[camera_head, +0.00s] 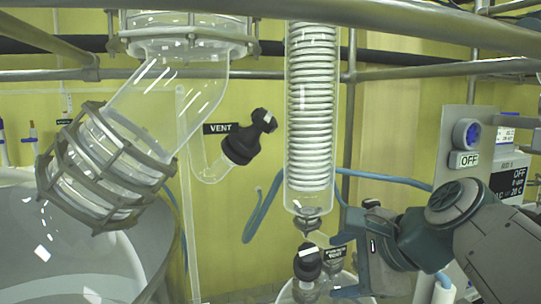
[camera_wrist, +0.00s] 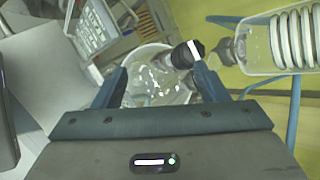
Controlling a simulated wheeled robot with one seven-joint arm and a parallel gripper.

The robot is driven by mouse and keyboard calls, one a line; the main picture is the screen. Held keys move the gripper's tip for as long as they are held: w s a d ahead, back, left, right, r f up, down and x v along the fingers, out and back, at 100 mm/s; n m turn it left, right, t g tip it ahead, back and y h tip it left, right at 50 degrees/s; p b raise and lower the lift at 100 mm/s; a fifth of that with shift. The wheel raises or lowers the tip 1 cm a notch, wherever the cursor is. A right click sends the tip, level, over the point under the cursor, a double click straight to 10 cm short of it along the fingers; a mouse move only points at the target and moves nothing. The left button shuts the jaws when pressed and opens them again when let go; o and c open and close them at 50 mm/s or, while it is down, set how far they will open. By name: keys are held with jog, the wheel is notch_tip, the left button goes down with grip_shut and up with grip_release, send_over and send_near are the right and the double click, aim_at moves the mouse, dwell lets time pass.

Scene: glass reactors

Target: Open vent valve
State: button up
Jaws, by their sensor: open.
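A black-capped valve (camera_head: 248,137) on a glass side arm sits at upper centre, beside a black label (camera_head: 220,128) reading VENT. A second black knob (camera_head: 307,262) is below the coil condenser, with a small black label (camera_head: 336,254) that is hard to read. My gripper (camera_head: 340,255) is open and empty, just right of this lower knob and well below and right of the VENT-labelled valve. In the wrist view, my two fingers (camera_wrist: 160,78) are spread, and a black knob with a white stripe (camera_wrist: 187,55) is near the right fingertip. Contact cannot be told.
The glass coil condenser (camera_head: 312,110) hangs above my gripper. A caged glass elbow (camera_head: 110,165) and large vessel (camera_head: 70,245) fill the left. Metal rails (camera_head: 420,70) cross above. A control box (camera_head: 470,135) stands right. A blue hose (camera_head: 262,208) runs behind.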

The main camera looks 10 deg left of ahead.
jog(key=w+a+r+m+t+y+b, duration=0.1)
jog(key=w+r+m+y, duration=0.15)
jog(key=r, duration=0.25)
jog(key=w+a+r+m+t+y+b, duration=0.1)
jog(key=a+r+m, duration=0.1)
jog(key=r+m, duration=0.2)
jog(key=m+y+b, duration=0.1)
jog(key=m+y, duration=0.4)
jog(key=m, duration=0.1)
send_near(259, 120)
jog(key=shift+n+t, duration=0.25)
jog(key=shift+t, duration=0.35)
jog(key=x, duration=0.4)
jog(key=w+p+x, duration=0.1)
jog(key=x, duration=0.3)
jog(key=d+p+x, duration=0.1)
jog(key=x, duration=0.3)
jog(key=shift+w+a+f, duration=0.1)
jog(key=shift+w+f, duration=0.2)
jog(key=shift+f, duration=0.1)
jog(key=c, duration=1)
